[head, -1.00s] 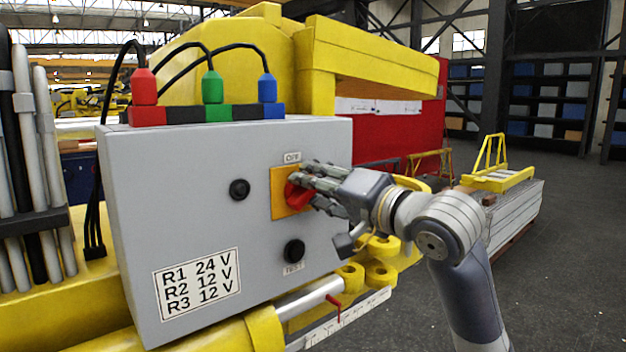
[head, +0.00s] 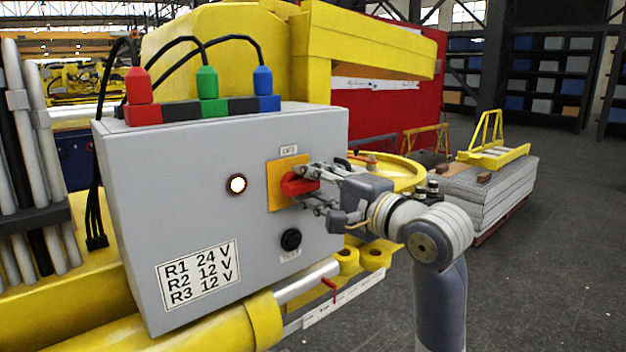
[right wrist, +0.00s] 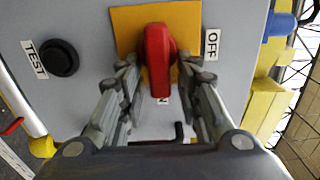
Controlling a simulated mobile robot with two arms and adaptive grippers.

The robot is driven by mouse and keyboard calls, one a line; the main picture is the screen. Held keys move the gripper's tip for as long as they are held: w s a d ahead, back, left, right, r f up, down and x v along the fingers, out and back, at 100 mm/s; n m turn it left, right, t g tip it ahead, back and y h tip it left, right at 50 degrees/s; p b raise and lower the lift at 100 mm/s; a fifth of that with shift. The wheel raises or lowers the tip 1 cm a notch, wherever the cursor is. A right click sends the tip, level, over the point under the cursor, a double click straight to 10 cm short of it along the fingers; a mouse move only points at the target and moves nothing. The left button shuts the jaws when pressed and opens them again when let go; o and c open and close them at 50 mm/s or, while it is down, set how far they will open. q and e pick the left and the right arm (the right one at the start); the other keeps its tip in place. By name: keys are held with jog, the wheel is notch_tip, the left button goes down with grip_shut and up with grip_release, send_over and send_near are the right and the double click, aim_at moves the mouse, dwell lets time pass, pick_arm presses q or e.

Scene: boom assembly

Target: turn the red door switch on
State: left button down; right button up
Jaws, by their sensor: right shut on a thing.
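The red door switch (head: 297,184) is a red knob on a yellow plate (head: 274,194) on the front of a grey box (head: 205,240). In the head view its handle lies about horizontal. My right gripper (head: 312,187) is shut on the red switch. In the right wrist view the switch (right wrist: 157,58) stands between my right gripper's fingers (right wrist: 160,80), its handle pointing down the picture towards a partly hidden label ending in N. The OFF label (right wrist: 212,42) is at the handle's side. A round lamp (head: 237,184) left of the switch glows white. My left gripper is not in view.
A black TEST button (head: 291,239) sits below the switch. Red, green and blue plugs (head: 207,82) with black cables stand on the box. Yellow machine parts (head: 372,257) are close below my right gripper. Open floor (head: 540,270) lies to the right.

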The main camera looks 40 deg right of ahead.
dwell(0.4)
jog(key=o, duration=0.7)
